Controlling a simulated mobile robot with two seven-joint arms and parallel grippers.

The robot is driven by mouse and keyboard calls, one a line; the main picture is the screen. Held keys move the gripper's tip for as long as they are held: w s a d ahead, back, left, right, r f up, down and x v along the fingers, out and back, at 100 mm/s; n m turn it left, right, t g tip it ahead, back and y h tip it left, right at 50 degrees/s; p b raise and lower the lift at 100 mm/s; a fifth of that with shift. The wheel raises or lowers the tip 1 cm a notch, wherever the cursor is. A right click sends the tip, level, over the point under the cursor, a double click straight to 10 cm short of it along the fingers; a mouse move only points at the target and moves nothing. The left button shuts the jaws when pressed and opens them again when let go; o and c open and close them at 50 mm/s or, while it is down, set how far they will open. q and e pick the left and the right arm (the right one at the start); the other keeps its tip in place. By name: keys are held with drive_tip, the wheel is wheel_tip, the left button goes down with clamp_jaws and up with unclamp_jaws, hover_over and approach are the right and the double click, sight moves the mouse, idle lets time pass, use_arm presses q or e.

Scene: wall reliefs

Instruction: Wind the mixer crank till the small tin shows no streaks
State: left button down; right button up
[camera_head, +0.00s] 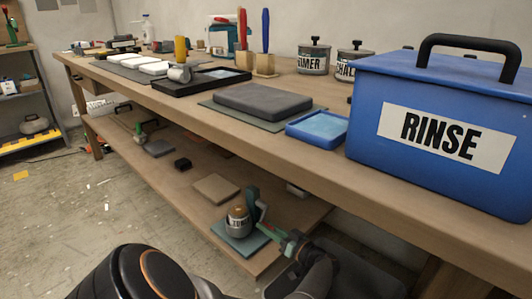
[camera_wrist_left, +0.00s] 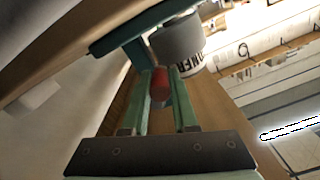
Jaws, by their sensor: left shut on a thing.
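The mixer stands on the lower shelf, with a teal base plate (camera_head: 228,243) and a dark upright (camera_head: 253,203). The small tin (camera_head: 238,221) sits on it, grey with a pale label and a brownish top; it is too small to tell whether streaks show. The tin also shows in the left wrist view (camera_wrist_left: 181,40). My left gripper (camera_head: 284,238) is just right of the mixer. In the left wrist view its green fingers (camera_wrist_left: 160,88) are closed around the red crank knob (camera_wrist_left: 160,78). The crank arm is mostly hidden. My right gripper is not in view.
The lower shelf (camera_head: 185,170) also holds a tan slab (camera_head: 215,188) and a small black block (camera_head: 183,164). The workbench top (camera_head: 290,150) overhangs it, carrying a blue RINSE box (camera_head: 440,130), a dark grey slab (camera_head: 262,101) and a blue tray (camera_head: 318,128). Open floor lies left.

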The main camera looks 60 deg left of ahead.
use_arm(q)
drive_tip(key=shift+w+f+n, duration=0.15)
drive_tip(key=shift+w+n, duration=0.15)
drive_tip(key=shift+n, duration=0.4)
drive_tip(key=shift+a, duration=0.1)
drive_tip(key=c, duration=0.7)
unclamp_jaws()
drive_tip(key=v, duration=1.2)
drive_tip(key=shift+w+d, duration=0.1)
drive_tip(key=shift+d, duration=0.2)
